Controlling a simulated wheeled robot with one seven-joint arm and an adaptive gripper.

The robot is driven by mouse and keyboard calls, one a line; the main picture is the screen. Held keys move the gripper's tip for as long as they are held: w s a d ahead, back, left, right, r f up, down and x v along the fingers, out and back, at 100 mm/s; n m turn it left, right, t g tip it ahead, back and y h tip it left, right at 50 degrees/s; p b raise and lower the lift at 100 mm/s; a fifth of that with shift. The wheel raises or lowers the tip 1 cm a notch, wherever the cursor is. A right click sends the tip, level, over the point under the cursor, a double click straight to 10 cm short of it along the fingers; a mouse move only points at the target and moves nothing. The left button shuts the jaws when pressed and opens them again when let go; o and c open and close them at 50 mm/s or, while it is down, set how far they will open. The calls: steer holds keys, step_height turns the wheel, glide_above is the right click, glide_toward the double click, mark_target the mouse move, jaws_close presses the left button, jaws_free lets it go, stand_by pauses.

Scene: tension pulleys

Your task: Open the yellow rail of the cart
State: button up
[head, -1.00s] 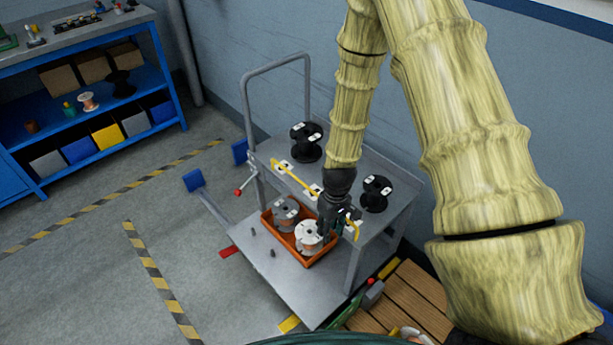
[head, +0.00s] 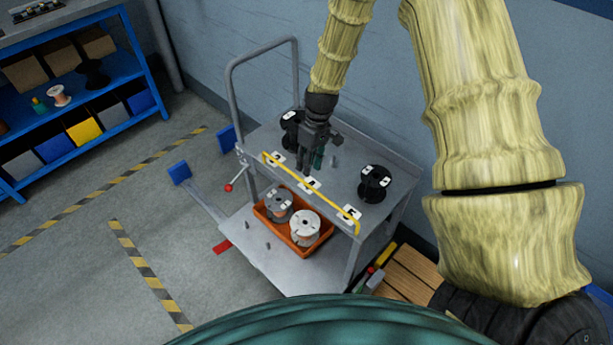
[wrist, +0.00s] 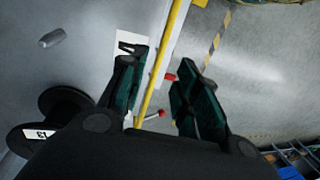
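The yellow rail (head: 330,207) runs along the front edge of the grey cart's (head: 385,150) upper shelf, above white label cards. My gripper (head: 308,172) points down at the shelf's front edge, near the left-middle stretch of the rail. In the wrist view the rail (wrist: 168,55) passes between the two spread green-padded fingers of my gripper (wrist: 160,65), with gaps on both sides near the tips. My gripper is open and holds nothing visible. I cannot tell whether the fingertips are down to the rail's height. The rail's far left end meets the cart near the handle.
Two black spools stand on the upper shelf, one left (head: 291,130) behind my gripper and one right (head: 375,183). An orange bin (head: 301,250) with spools sits on the lower deck. A red-knobbed lever (head: 229,187) sticks out left.

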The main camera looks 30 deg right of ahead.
steer(key=shift+s+a+f+p, duration=0.1)
steer(key=shift+a+f, duration=0.1)
steer(key=shift+f, duration=0.8)
steer(key=shift+s+a+f+p, duration=0.1)
steer(key=shift+a+f, duration=0.05)
steer(key=shift+f, duration=0.8)
steer(key=shift+s+a+f+p, duration=0.1)
steer(key=shift+a+f, duration=0.1)
steer(key=shift+f, duration=0.8)
jaws_close()
